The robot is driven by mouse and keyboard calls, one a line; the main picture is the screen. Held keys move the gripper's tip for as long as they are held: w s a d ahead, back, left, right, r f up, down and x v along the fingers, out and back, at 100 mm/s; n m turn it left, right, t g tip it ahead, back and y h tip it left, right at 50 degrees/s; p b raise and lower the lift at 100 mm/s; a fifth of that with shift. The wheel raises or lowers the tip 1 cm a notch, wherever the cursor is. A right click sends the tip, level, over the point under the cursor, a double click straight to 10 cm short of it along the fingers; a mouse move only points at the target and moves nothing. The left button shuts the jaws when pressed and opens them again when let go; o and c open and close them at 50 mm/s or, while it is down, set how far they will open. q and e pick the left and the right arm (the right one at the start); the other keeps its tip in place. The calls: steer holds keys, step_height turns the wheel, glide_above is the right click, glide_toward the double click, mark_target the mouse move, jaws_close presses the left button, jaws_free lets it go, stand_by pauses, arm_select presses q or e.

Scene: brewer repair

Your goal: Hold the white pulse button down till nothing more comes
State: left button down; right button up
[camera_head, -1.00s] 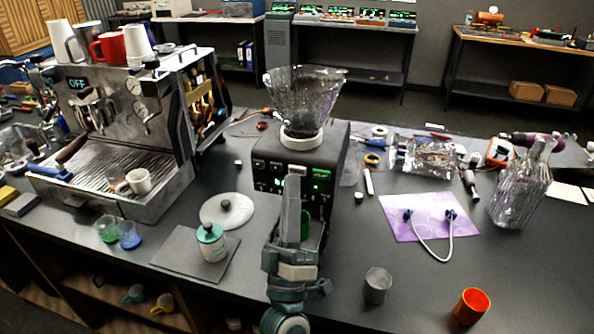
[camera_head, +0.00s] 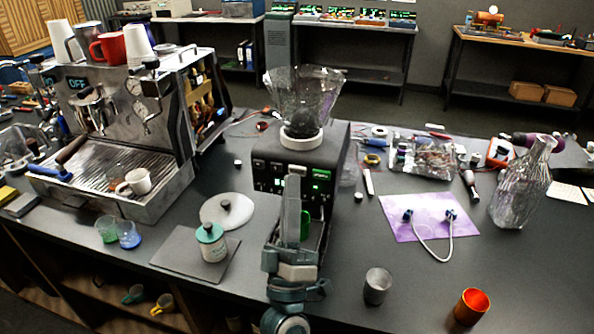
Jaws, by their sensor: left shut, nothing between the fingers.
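The grinder (camera_head: 336,160) stands at the middle of the bench, with a clear hopper (camera_head: 303,98) on its white collar. Dark matter lies low in the hopper. The grinder's front panel (camera_head: 264,176) has several small buttons and a lit green display (camera_head: 321,175). My left gripper (camera_head: 294,176) is shut and empty, its fingertips upright against or just before the panel. It covers part of the panel, so I cannot see the white pulse button or whether it is pressed. A green thing (camera_head: 305,224) shows below the panel, behind my fingers. My right gripper is not in view.
A teal-lidded jar (camera_head: 211,243) stands on a dark mat (camera_head: 178,252) left of my gripper, near a pale round lid (camera_head: 227,209). A metal cup (camera_head: 377,287) and an orange cup (camera_head: 471,306) stand at the front right. The espresso machine (camera_head: 110,120) is at left.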

arm_select(q)
steer(key=shift+w+d, duration=0.1)
steer(key=shift+w, duration=0.35)
stand_by(0.7)
steer(key=shift+w+d, duration=0.15)
steer(key=shift+w, duration=0.15)
stand_by(0.9)
stand_by(1.3)
stand_by(1.5)
steer(key=shift+s, duration=0.1)
stand_by(1.3)
steer(key=shift+s+a, duration=0.25)
steer(key=shift+s, duration=0.4)
steer(key=shift+s+a+p, duration=0.25)
steer(key=shift+s, duration=0.55)
steer(key=shift+s+a+p, duration=0.3)
steer(key=shift+s, duration=0.5)
steer(key=shift+s+a+p, duration=0.25)
steer(key=shift+s, duration=0.55)
